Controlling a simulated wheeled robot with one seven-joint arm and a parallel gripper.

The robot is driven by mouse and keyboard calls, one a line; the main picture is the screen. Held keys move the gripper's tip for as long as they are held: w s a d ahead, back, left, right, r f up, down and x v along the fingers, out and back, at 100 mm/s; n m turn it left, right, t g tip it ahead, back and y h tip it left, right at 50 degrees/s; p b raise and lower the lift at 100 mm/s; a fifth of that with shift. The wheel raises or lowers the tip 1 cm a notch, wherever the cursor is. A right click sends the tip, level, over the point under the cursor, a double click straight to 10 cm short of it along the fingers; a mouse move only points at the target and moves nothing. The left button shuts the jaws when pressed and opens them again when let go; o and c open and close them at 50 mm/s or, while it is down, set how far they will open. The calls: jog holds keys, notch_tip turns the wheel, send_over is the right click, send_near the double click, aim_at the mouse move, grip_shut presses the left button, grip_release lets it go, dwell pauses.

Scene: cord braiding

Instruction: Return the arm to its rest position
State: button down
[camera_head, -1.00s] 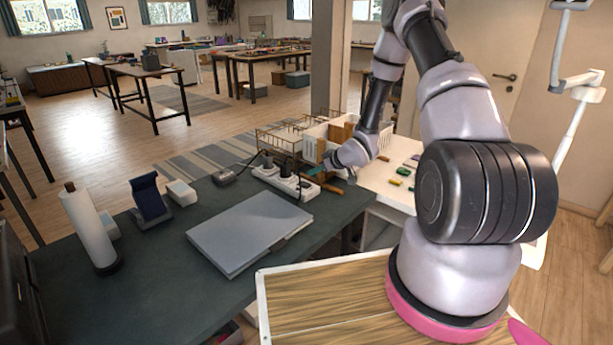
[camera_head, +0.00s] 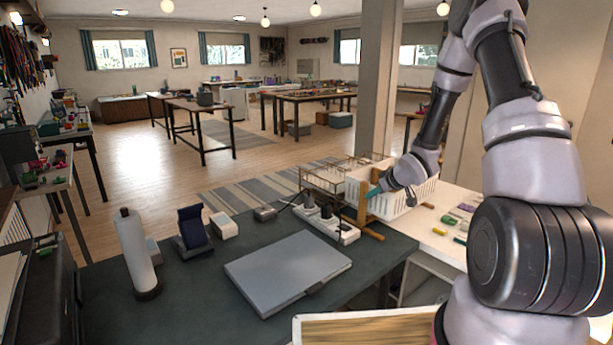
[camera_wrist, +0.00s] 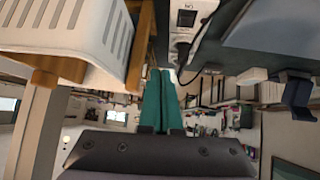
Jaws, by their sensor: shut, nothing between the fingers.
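My gripper (camera_head: 374,191) is in the middle right of the head view, its teal fingers pointing left, in front of the white slotted basket and above the wooden stand. In the wrist view its two teal fingers (camera_wrist: 158,100) lie together with nothing between them. My arm comes down to it from the upper right, bent at the elbow, and its thick black joint fills the right side. Whether the fingers touch the wooden stand (camera_head: 362,214) is not clear.
A white power strip (camera_head: 326,222) with black plugs lies left of the gripper, with a closed grey laptop (camera_head: 287,272) in front. A white basket (camera_head: 412,196) and wire rack (camera_head: 330,178) stand behind. A paper roll (camera_head: 135,252) and phone stand (camera_head: 192,228) are further left.

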jog(key=s+d+r+m+h, duration=0.25)
jog(key=s+r, duration=0.25)
jog(key=r, duration=0.7)
jog(key=s+d+r+m+h, duration=0.2)
jog(key=s+r+m, duration=0.15)
jog(key=r, duration=0.75)
jog(key=s+a+r+m+y, duration=0.1)
jog(key=s+r, duration=0.5)
jog(key=s, duration=0.7)
jog(key=s+a+r+m+g+y, duration=0.1)
jog(key=s+a+r+m, duration=0.2)
jog(key=s, duration=1)
notch_tip(320, 180, up, 3)
jog(key=a, duration=0.2)
jog(key=shift+s+a, duration=0.15)
jog(key=shift+a, duration=0.25)
